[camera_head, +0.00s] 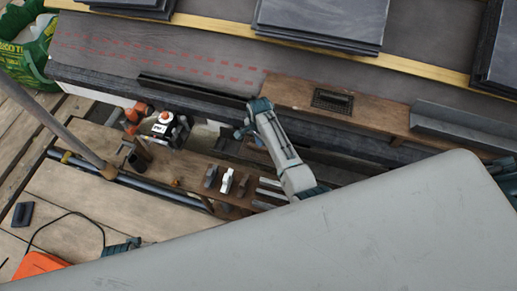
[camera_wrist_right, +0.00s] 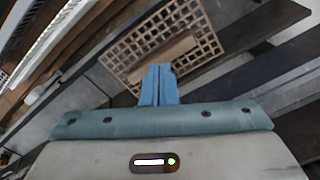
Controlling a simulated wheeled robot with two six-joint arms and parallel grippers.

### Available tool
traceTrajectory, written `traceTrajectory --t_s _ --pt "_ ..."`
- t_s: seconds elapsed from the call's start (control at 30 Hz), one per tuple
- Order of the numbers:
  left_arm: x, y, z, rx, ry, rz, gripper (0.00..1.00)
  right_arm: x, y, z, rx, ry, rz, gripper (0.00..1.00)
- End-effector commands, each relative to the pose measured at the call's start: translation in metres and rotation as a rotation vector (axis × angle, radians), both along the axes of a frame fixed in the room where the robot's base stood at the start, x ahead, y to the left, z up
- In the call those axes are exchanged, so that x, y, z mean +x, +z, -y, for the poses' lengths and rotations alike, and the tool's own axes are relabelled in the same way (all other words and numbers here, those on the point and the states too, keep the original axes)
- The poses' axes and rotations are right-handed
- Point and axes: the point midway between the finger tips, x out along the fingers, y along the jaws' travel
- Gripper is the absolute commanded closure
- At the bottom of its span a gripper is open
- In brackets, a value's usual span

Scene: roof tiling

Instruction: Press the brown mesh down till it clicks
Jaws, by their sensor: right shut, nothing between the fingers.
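The brown mesh (camera_wrist_right: 165,46) shows in the right wrist view as a square-holed lattice, tilted in the picture, with a plain brown strip across its middle. My right gripper (camera_wrist_right: 158,72) is shut and empty, its blue fingers side by side. The fingertips overlap the lower part of the mesh in that view; I cannot tell whether they touch it. In the head view my right gripper (camera_head: 243,131) is small and partly hidden at the end of my arm, beside the roof's lower edge. I cannot make out the mesh there.
A brown board (camera_head: 383,112) with a dark vent (camera_head: 333,101) lies along the roof edge. Stacks of dark tiles (camera_head: 322,20) sit higher up. A wooden shelf (camera_head: 190,172) with small tools runs below. A grey pole (camera_head: 55,125) stands at the left.

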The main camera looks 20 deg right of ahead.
Motion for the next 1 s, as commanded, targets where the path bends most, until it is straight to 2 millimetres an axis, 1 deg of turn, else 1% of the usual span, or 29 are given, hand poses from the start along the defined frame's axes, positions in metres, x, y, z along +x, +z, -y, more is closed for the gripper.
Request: traceTrajectory --t_s 0.47,1.0 --pt "-0.0021 -0.0006 0.0002 -0.001 0.000 -0.003 0.35 0.0000 -0.0003 0.0000 0.000 0.000 0.000 1.00" --pt "-0.0006 -0.0050 0.0001 0.000 0.000 -0.001 0.35 0.0001 -0.0080 0.0000 0.000 0.000 0.000 1.00"
